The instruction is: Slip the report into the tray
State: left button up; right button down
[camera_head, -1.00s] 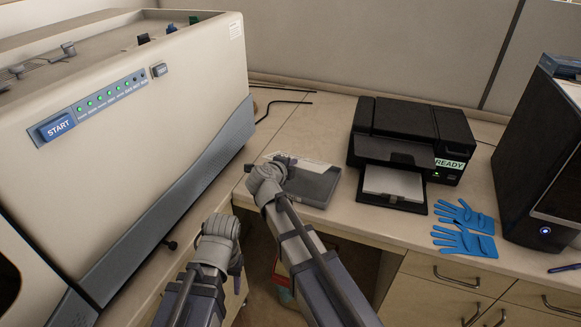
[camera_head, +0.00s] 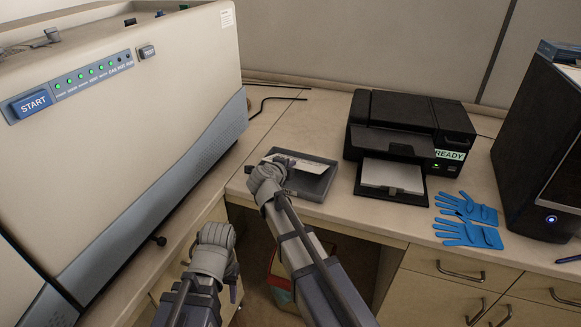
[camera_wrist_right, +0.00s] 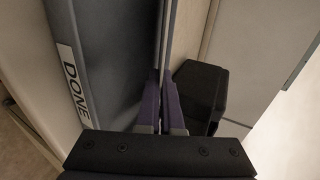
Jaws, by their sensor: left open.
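The grey tray (camera_head: 318,186) lies on the counter between the big instrument and the printer. It also shows in the right wrist view, with a DONE label (camera_wrist_right: 72,85). A thin white sheet, apparently the report (camera_head: 305,164), is over the tray; I cannot tell whether it touches the bottom. My right gripper (camera_wrist_right: 160,100) is at the tray, its purple fingers close together on a thin edge, which looks like the report. In the head view its fingertips are hidden behind my wrist. My left gripper (camera_head: 234,268) is open and empty, low in front of the counter; its fingers are mostly hidden.
The black printer (camera_head: 408,126) reads READY and has white paper (camera_head: 392,176) on its front shelf. Blue gloves (camera_head: 468,221) lie right of it, beside a black computer case (camera_head: 540,140). The beige instrument (camera_head: 130,130) with a START button fills the left. Drawers (camera_head: 455,275) are below the counter.

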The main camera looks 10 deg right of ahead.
jog(key=c, duration=1)
grip_release()
jog(key=p+v, duration=0.3)
jog(key=v, duration=0.4)
jog(key=shift+s+a+r, duration=0.2)
jog(key=shift+s, duration=0.1)
jog(key=shift+s, duration=0.1)
